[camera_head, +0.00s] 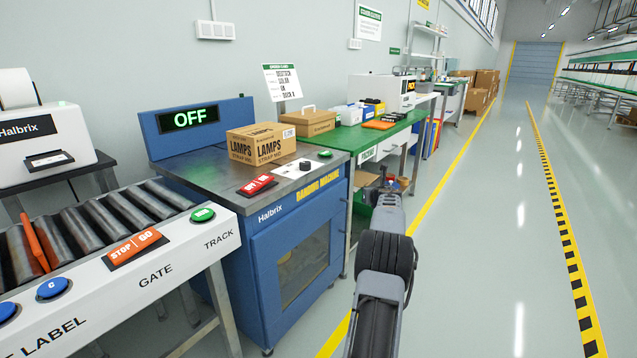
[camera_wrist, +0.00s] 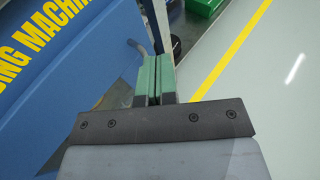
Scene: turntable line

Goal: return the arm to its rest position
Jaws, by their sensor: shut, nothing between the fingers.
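My arm stretches forward from the bottom of the head view, over the floor to the right of the blue banding machine (camera_head: 262,222). My gripper (camera_head: 391,181) is at its far end, small and partly hidden by the arm. In the wrist view my gripper (camera_wrist: 155,58) shows two green fingers pressed together with nothing between them. The side of the banding machine (camera_wrist: 50,80) fills the left of that view, apart from the fingers as far as I can tell.
A roller conveyor (camera_head: 92,226) is at the left. A green-topped packing table (camera_head: 350,138) stands beyond. The floor (camera_head: 485,240) right of the yellow line is clear.

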